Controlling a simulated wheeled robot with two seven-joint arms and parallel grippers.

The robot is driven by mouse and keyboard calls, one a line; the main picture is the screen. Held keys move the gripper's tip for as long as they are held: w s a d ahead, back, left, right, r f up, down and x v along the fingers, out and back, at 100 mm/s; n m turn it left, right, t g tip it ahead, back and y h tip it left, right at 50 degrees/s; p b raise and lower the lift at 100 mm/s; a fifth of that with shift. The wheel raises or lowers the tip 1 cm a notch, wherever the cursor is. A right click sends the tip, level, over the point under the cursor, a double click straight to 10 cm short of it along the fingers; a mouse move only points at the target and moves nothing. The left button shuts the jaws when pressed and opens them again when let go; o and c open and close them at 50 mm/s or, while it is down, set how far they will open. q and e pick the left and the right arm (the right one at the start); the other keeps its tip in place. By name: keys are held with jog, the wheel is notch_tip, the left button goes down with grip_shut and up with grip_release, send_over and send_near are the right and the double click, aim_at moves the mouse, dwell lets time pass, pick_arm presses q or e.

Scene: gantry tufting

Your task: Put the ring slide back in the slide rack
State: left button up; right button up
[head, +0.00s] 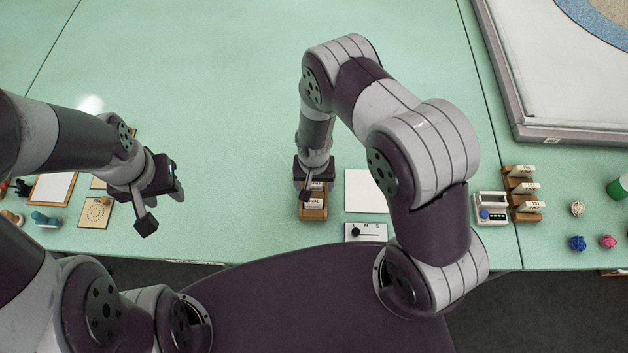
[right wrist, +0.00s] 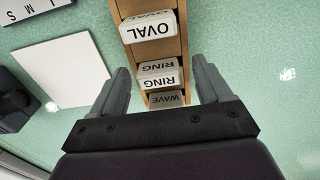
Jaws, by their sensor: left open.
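The wooden slide rack (head: 313,213) stands near the table's front edge, partly hidden by my right gripper in the head view. In the right wrist view, white pieces lettered OVAL (right wrist: 150,28), RING (right wrist: 160,81) and WAVE (right wrist: 165,99) sit along the wooden rack (right wrist: 184,47). RING shows on two neighbouring white faces; I cannot tell whether they belong to one slide. My right gripper (right wrist: 160,66) is open over the rack, its fingers apart on either side of the RING piece with gaps. My left gripper (head: 163,202) is open and empty above the table at left.
A white sheet (head: 364,191) and an L M S slider panel (head: 366,232) lie right of the rack. Farther right are a small device (head: 490,208), a stepped wooden holder (head: 523,207) and yarn balls (head: 578,243). A dotted card (head: 96,213) lies left. The table's middle is clear.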

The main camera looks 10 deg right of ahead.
notch_tip(320, 180, up, 13)
jog(key=b, duration=0.2)
jog(key=shift+f, duration=0.2)
dwell(0.5)
